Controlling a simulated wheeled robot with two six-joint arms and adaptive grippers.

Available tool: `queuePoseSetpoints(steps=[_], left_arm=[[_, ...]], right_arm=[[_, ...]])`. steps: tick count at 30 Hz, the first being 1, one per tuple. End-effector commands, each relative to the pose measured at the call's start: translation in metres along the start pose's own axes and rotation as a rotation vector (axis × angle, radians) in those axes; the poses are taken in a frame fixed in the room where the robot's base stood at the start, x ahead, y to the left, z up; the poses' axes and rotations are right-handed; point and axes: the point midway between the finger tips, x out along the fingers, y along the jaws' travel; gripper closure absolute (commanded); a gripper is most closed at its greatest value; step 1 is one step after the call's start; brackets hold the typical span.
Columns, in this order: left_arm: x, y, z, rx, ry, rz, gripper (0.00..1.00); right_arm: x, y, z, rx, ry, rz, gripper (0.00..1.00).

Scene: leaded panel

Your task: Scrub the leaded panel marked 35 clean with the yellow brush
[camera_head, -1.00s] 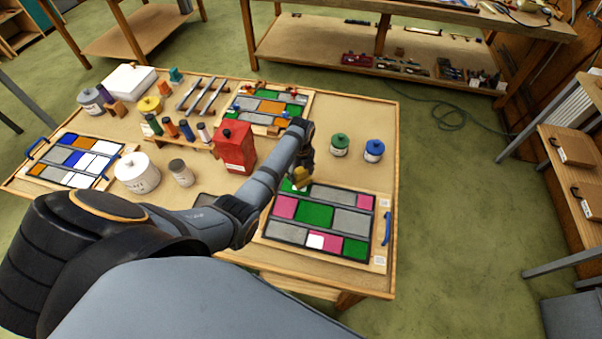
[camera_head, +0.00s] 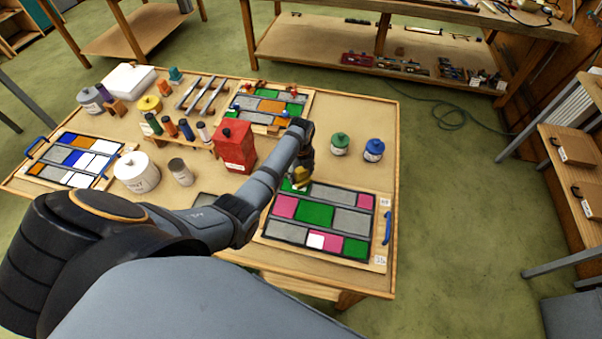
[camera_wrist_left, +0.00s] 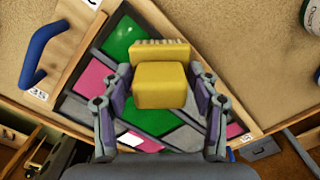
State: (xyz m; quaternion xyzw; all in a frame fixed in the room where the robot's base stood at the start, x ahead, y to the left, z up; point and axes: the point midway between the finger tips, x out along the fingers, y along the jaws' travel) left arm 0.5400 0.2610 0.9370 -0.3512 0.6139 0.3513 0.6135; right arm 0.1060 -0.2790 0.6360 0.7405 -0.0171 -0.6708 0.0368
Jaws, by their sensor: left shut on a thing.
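The leaded panel marked 35 (camera_head: 350,221) lies on the near right of the table, with green, pink, white and several dull grey panes. It also shows in the left wrist view (camera_wrist_left: 122,38), where its tag reads 35. My left gripper (camera_head: 304,168) is over the panel's far left corner, shut on the yellow brush (camera_head: 301,178). In the left wrist view the brush (camera_wrist_left: 160,84) sits between the two fingers of the gripper (camera_wrist_left: 160,108), over the panes. The brush's underside is hidden, so I cannot tell whether it touches the glass. My right gripper is out of view.
A blue handle (camera_head: 387,228) stands at the panel's right edge. Green (camera_head: 340,144) and blue (camera_head: 373,150) lidded jars stand behind it. A red can (camera_head: 235,148) stands left of my forearm. Other panels lie at the back (camera_head: 268,108) and left (camera_head: 78,158).

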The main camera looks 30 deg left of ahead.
Motion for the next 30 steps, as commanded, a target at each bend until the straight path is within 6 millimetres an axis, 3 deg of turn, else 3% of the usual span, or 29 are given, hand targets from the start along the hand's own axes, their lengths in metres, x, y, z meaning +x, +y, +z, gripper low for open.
queuePoseSetpoints(steps=[18, 30], left_arm=[[0.002, 0.0, 0.0, 0.0, 0.0, -0.001, 0.65], [0.002, 0.014, -0.015, 0.0, 0.0, -0.001, 0.65]], right_arm=[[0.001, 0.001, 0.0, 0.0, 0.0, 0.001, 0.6], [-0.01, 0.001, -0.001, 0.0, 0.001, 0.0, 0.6]])
